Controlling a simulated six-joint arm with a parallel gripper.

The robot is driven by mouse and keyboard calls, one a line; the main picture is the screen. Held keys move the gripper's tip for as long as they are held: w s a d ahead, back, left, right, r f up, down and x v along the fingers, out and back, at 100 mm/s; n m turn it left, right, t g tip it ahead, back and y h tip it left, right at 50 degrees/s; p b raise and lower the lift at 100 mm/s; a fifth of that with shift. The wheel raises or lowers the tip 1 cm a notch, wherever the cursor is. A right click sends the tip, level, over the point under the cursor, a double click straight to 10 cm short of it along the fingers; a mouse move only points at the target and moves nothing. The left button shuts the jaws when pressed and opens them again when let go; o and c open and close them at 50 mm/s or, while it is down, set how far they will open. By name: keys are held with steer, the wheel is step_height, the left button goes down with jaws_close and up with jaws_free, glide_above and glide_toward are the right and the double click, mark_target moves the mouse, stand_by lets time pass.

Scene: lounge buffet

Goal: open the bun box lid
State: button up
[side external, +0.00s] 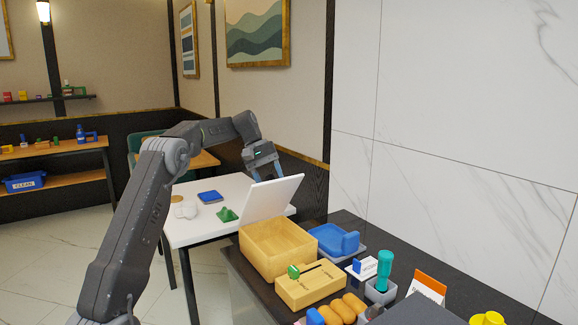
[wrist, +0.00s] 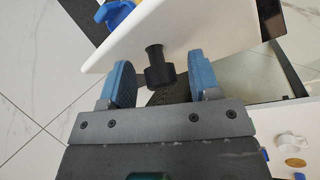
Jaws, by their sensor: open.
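The bun box (side external: 270,262) is an open-topped light wooden box on the dark counter in the side view. Its white lid (side external: 271,198) stands steeply raised at the box's far left edge, so the inside shows. In the wrist view the lid (wrist: 205,28) fills the top, with a black knob (wrist: 158,68) sticking out of it. My gripper (wrist: 162,78) is open, with one blue finger on each side of the knob and gaps between. In the side view my gripper (side external: 266,172) is behind the lid's top edge; the knob is hidden there.
A smaller wooden box (side external: 312,287) with a slot and a green piece stands in front. A blue container (side external: 332,239), a teal bottle (side external: 384,268) and several buns (side external: 342,311) crowd the counter. A white table (side external: 205,223) with small items lies behind.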

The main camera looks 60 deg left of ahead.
steer(key=d+f+y, duration=0.3)
steer(key=d+f, duration=0.2)
steer(key=d, duration=0.2)
steer(key=v, duration=1.4)
steer(key=shift+a+r, duration=0.1)
steer(key=shift+r, duration=0.1)
steer(key=s+d+r+y, duration=0.1)
steer(key=s+d, duration=0.1)
steer(key=d, duration=0.7)
steer(key=s+d+r+m+y, duration=0.1)
steer(key=s+d, duration=0.1)
steer(key=d, duration=0.6)
steer(key=shift+s+d+g, duration=0.2)
steer(key=shift+d+g, duration=0.1)
steer(key=shift+d, duration=0.05)
steer(key=shift+m, duration=0.3)
steer(key=s+d+f+m+t, duration=0.1)
steer(key=s+d+f+m, duration=0.4)
steer(key=s, duration=0.4)
steer(key=s+d+f+m+t, duration=0.2)
steer(key=s+d+f+m, duration=0.3)
steer(key=s, duration=0.4)
step_height(320, 180, down, 3)
steer(key=shift+s+d+r+m+t, duration=0.2)
steer(key=shift+d+m+t, duration=0.1)
steer(key=shift+d, duration=0.15)
